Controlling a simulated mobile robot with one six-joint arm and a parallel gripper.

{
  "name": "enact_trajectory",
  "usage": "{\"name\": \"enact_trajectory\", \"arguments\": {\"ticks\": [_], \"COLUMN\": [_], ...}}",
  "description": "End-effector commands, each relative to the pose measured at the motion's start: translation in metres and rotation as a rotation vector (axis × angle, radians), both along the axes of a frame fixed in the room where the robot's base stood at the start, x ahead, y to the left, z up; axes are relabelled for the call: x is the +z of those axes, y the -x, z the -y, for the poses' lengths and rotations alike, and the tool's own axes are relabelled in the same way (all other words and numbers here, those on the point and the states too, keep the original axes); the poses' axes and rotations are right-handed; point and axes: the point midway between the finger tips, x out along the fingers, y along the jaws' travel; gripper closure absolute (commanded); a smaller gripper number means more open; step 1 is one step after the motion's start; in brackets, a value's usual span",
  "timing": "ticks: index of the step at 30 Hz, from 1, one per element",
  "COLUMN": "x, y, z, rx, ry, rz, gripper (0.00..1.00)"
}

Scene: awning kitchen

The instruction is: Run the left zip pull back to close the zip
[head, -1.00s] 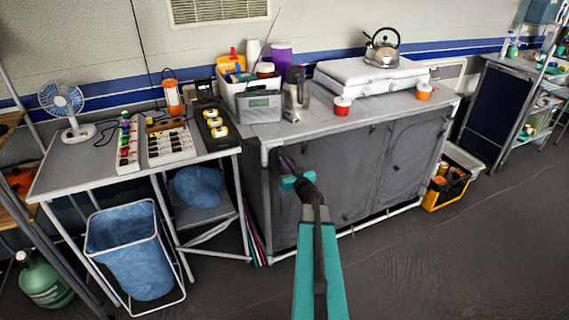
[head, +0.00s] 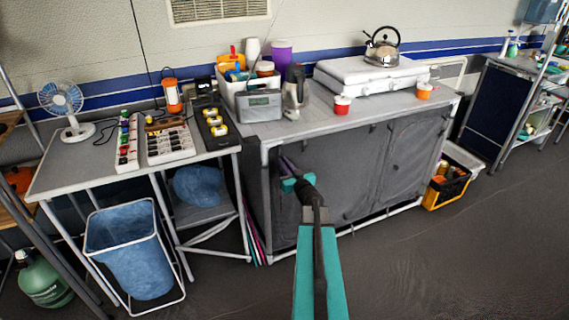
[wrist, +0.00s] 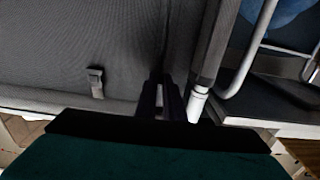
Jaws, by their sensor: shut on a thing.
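The grey fabric cabinet (head: 345,170) stands in the middle of the head view, its front panels hanging in a pale metal frame. My gripper (head: 285,163) is at the upper left of the cabinet front, close to the left frame post. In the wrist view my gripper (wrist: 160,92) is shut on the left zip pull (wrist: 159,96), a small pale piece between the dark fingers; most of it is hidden. Another tab-like pull (wrist: 96,82) hangs on the fabric to the left in the wrist view. The zip's teeth are too small to make out.
A white cabinet post (wrist: 197,104) is right beside my fingers. The floor in front is clear.

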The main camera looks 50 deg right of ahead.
Motion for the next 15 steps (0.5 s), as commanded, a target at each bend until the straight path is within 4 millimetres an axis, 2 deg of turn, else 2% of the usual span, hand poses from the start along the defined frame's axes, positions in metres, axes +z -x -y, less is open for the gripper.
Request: {"name": "enact_trajectory", "arguments": {"ticks": [8, 15], "x": [-0.062, -0.135], "y": [-0.001, -0.001], "z": [0.001, 0.001], "rx": [0.000, 0.000], "ry": [-0.004, -0.003], "rz": [-0.002, -0.002], "gripper": [1.00, 1.00]}}
